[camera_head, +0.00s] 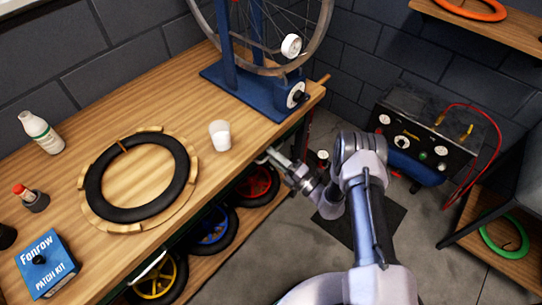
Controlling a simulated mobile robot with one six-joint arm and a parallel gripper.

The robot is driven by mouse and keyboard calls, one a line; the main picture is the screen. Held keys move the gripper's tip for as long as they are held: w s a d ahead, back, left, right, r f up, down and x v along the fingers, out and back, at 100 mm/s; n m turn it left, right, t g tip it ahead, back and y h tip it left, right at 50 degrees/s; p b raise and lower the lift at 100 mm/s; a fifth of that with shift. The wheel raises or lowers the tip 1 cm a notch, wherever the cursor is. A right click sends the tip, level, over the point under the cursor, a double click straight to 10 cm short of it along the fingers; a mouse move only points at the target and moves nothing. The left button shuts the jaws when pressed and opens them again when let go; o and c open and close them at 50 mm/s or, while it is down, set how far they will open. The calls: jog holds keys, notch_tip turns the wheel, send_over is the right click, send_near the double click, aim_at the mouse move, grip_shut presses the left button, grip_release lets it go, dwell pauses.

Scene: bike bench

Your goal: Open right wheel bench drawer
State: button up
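The wooden wheel bench (150,235) fills the left and middle of the head view. The dark front of its right drawer (291,136) shows only as a thin strip under the bench top's right front edge. My gripper (272,158) is low at this edge, with its fingertips close to the drawer front. The right drawer's handle is not clearly distinguishable from the fingertips. I cannot tell whether the fingers are open, shut or around the handle. A pale handle (149,268) shows farther left under the bench edge.
A white cup (220,135) stands on the bench near my gripper. A blue wheel stand (245,92) is behind it, and a tyre (110,205) lies left. Coloured wheels, including a red one (257,184), sit below. A dark machine (425,140) stands right. Some floor (265,255) is clear.

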jog(key=shift+w+a+r, duration=0.1)
jog(key=shift+w+a, duration=0.15)
jog(key=shift+a, duration=0.1)
grip_shut()
dwell(1.2)
